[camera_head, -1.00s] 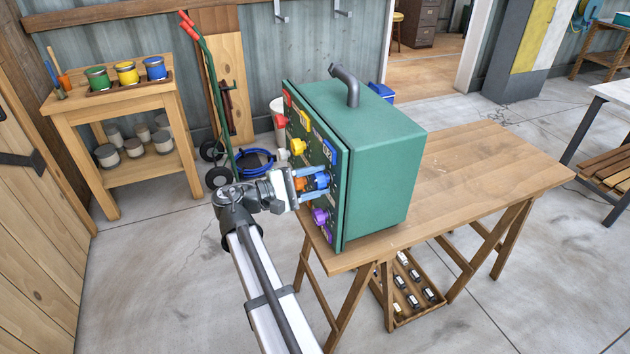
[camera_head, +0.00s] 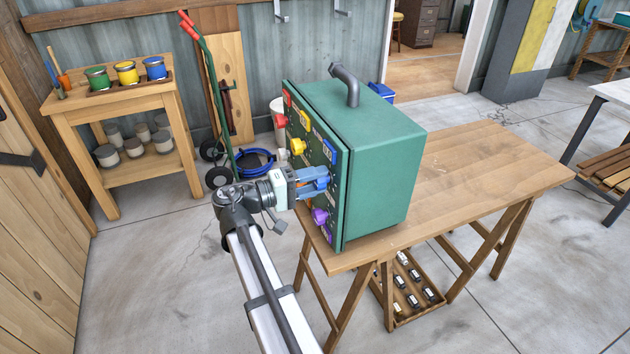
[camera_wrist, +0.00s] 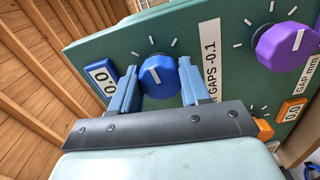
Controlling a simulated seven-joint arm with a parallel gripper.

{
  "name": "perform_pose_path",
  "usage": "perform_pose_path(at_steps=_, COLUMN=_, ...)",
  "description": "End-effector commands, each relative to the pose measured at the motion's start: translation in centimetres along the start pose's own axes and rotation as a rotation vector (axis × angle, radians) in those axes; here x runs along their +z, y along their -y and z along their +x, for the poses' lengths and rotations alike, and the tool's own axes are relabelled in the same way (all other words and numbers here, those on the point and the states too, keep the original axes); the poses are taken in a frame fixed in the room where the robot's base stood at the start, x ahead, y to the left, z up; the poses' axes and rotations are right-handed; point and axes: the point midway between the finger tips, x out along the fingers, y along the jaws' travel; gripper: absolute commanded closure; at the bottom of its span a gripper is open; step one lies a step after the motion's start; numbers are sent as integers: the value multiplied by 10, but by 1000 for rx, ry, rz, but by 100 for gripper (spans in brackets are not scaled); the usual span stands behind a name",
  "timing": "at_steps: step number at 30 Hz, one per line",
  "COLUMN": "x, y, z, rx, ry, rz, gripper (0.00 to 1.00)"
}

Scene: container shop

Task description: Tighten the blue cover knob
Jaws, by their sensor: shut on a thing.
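The blue cover knob (camera_wrist: 158,76) is on the front panel of the green box (camera_head: 385,160), with a white pointer line on its face and white tick marks around it. My gripper (camera_wrist: 160,90) has one finger on each side of the blue knob and is shut on it. In the head view my gripper (camera_head: 318,180) reaches the panel from the left, and its fingers partly hide the knob.
A purple knob (camera_wrist: 285,46) and an orange knob (camera_wrist: 263,130) are near my gripper on the same panel. Yellow (camera_head: 298,146) and red (camera_head: 282,121) knobs sit farther along it. The box stands on a wooden table (camera_head: 490,165) with free room at right.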

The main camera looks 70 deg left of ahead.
Motion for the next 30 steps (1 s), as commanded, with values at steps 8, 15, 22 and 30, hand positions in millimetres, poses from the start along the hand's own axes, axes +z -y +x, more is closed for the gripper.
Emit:
perform_pose_path(at_steps=8, x=0, y=0, z=0, rx=0, ry=0, rz=73, gripper=84)
perform_pose_path(at_steps=15, x=0, y=0, z=0, rx=0, ry=0, rz=85, gripper=84)
perform_pose_path(at_steps=22, x=0, y=0, z=0, rx=0, ry=0, rz=84, gripper=53)
perform_pose_path(at_steps=30, x=0, y=0, z=0, rx=0, ry=0, rz=84, gripper=29)
